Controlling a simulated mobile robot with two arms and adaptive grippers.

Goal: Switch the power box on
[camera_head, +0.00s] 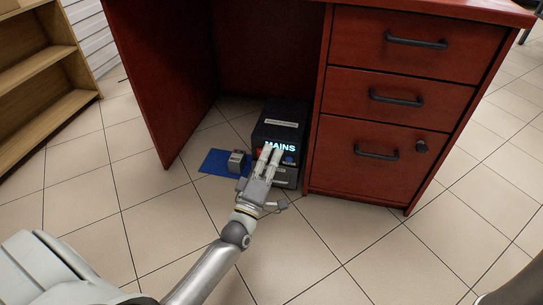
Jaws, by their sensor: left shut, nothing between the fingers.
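The power box (281,123) is a black box on the floor under the red desk, against the drawer unit. Its front shows a lit blue-white "MAINS" label, a blue spot at the right and a bit of red at the left. My left gripper (270,150) is shut and empty, with its fingertips right in front of the box's front face. The fingers hide part of the label and the controls; I cannot tell whether they touch the box. My right gripper is not in view.
The red desk (160,80) has a side panel left and drawers with black handles (397,98) right, which narrow the space. A small grey device (236,161) stands on a blue mat (213,162) left of the box. A wooden shelf (45,72) stands far left. The tiled floor in front is clear.

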